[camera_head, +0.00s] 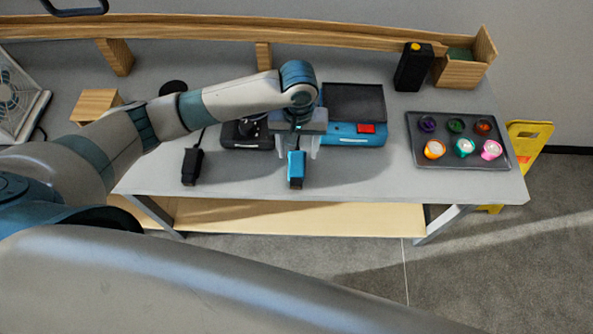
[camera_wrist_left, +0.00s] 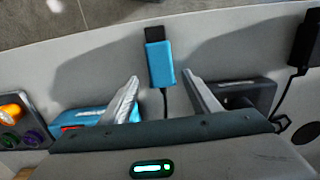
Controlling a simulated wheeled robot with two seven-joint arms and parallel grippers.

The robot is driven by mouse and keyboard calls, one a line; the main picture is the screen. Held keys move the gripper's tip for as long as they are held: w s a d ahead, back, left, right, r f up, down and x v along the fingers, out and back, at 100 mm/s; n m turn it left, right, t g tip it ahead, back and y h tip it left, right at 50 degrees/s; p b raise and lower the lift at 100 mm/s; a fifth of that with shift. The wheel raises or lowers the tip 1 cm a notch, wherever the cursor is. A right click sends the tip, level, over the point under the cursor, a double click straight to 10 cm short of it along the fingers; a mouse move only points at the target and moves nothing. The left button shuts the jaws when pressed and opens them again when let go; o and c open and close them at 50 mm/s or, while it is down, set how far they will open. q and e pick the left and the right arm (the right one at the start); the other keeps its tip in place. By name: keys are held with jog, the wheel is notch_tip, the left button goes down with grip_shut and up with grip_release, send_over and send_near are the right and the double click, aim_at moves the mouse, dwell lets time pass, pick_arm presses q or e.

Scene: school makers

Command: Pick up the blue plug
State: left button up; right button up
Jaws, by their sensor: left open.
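The blue plug (camera_head: 296,166) lies on the grey table near its front edge, its dark end toward the edge. In the left wrist view the blue plug (camera_wrist_left: 160,62) lies ahead of the fingers with a thin dark cable running back between them. My left gripper (camera_head: 298,153) is open above the table at the plug's rear end; in the left wrist view its two fingers (camera_wrist_left: 160,82) stand apart on either side of the plug's line, with nothing held. My right gripper is not in view.
A black plug (camera_head: 192,166) lies to the left. A blue device with a red switch (camera_head: 366,128) and a black device (camera_head: 245,133) stand behind. A dark tray (camera_head: 416,153) with several colored pots sits at right. A black box (camera_head: 413,68) stands farther back.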

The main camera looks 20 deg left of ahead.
aim_at(297, 159)
pick_arm(q)
jog(key=shift+s+a+f+p, duration=0.1)
jog(key=shift+f+p, duration=0.35)
jog(key=shift+f, duration=0.2)
notch_tip(297, 159, down, 2)
jog(key=shift+f+p, duration=0.15)
jog(key=shift+p, duration=0.25)
jog(key=shift+f, duration=0.75)
jog(key=shift+c, duration=0.7)
jog(key=c, duration=1)
jog(key=shift+c, duration=0.2)
jog(key=shift+r, duration=0.2)
